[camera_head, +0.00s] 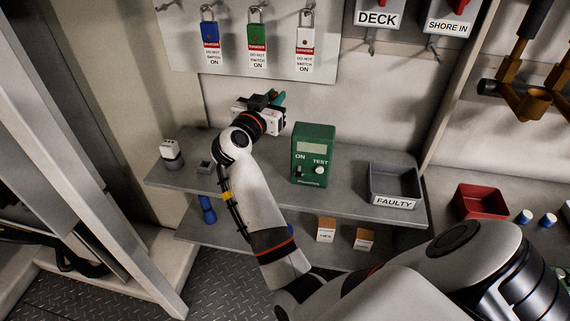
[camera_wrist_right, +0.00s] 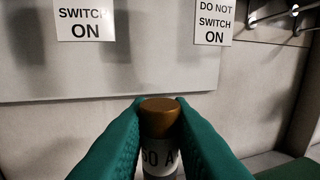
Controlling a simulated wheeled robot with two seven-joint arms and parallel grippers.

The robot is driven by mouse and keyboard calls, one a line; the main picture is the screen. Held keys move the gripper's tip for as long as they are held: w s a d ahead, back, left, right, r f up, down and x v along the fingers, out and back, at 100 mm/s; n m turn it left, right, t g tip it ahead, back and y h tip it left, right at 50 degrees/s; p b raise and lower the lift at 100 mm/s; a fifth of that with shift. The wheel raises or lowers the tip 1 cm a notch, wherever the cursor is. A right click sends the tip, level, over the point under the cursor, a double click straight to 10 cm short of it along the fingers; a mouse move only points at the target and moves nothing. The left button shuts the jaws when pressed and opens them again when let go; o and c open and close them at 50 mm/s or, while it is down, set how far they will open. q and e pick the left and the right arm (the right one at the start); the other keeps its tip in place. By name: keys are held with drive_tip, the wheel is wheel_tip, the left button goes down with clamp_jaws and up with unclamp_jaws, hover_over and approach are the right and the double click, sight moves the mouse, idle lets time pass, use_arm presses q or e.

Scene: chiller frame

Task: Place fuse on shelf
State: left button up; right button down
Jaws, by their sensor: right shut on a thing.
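My right gripper (camera_head: 276,98) is above the back of the grey upper shelf (camera_head: 258,196), near the wall below the padlock board. In the right wrist view its green fingers (camera_wrist_right: 158,135) are shut on the fuse (camera_wrist_right: 160,122), which has a brass cap and a pale body with partly visible "50 A" lettering. The fuse stands roughly upright between the fingers. Its lower end is out of sight, and I cannot make it out in the head view. My left gripper is not in view.
A green tester (camera_head: 313,154) stands right of my wrist, and a grey FAULTY bin (camera_head: 394,185) is at the shelf's right end. A white-topped item (camera_head: 171,151) and small dark block (camera_head: 206,167) are at left. Padlocks (camera_head: 257,30) hang above. Shelf room lies between tester and bin.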

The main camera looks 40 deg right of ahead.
drive_tip(key=shift+w+f, duration=0.15)
drive_tip(key=shift+f, duration=0.05)
wheel_tip(320, 180, down, 13)
drive_tip(key=shift+r+b, duration=0.1)
drive_tip(key=shift+b, duration=0.9)
drive_tip(key=shift+f+b, duration=0.35)
drive_tip(key=shift+f, duration=1.95)
drive_tip(key=c, duration=1.3)
unclamp_jaws()
drive_tip(key=shift+f, duration=0.1)
